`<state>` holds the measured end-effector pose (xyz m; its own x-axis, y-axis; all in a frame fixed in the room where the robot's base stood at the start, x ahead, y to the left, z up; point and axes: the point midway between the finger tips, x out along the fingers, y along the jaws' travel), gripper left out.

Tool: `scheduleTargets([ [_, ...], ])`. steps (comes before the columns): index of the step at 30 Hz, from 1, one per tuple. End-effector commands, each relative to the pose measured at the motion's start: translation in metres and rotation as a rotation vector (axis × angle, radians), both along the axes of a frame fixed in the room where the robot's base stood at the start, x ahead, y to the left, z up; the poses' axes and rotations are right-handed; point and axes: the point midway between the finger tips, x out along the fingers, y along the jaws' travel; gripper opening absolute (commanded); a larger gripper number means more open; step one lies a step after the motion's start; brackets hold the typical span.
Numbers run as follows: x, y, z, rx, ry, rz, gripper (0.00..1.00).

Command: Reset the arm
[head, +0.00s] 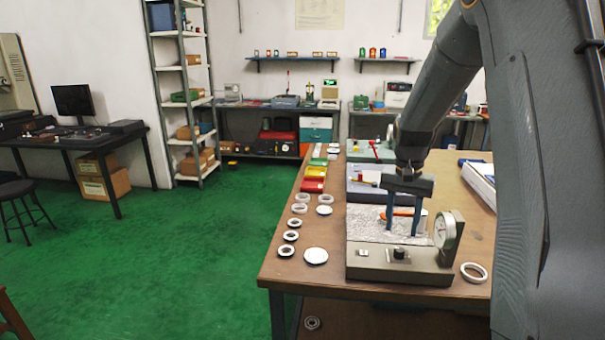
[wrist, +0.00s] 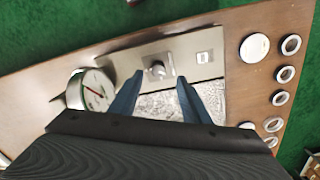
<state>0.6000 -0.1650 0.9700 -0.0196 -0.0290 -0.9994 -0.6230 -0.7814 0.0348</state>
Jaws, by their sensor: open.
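My gripper (head: 403,222) is open and empty, pointing down above the bench gauge (head: 400,262) on the wooden table. The gauge has a grey base, a round dial (head: 447,229) at its right end and a small dark post (head: 399,253). In the wrist view my gripper (wrist: 158,103) has its fingers spread, with the gauge post (wrist: 158,69) showing just beyond them and the dial (wrist: 93,88) to the left. An orange-and-white item (head: 400,212) lies behind the fingers, partly hidden. My arm reaches in from the right.
Several bearing rings (head: 291,236) and pale discs (head: 316,256) lie along the table's left side. One ring (head: 474,271) lies right of the gauge. Coloured bins (head: 314,179) and trays stand farther back. A white box (head: 480,182) is at the right. Green floor is open to the left.

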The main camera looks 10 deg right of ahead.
Motion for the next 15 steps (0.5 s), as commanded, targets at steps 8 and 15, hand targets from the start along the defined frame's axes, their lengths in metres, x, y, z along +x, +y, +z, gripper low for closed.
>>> scheduleTargets([
  [8, -0.087, 0.09, -0.004, 0.01, -0.032, 0.296, 0.43],
  [15, -0.188, 0.149, -0.019, 0.013, -0.061, 0.574, 0.43],
])
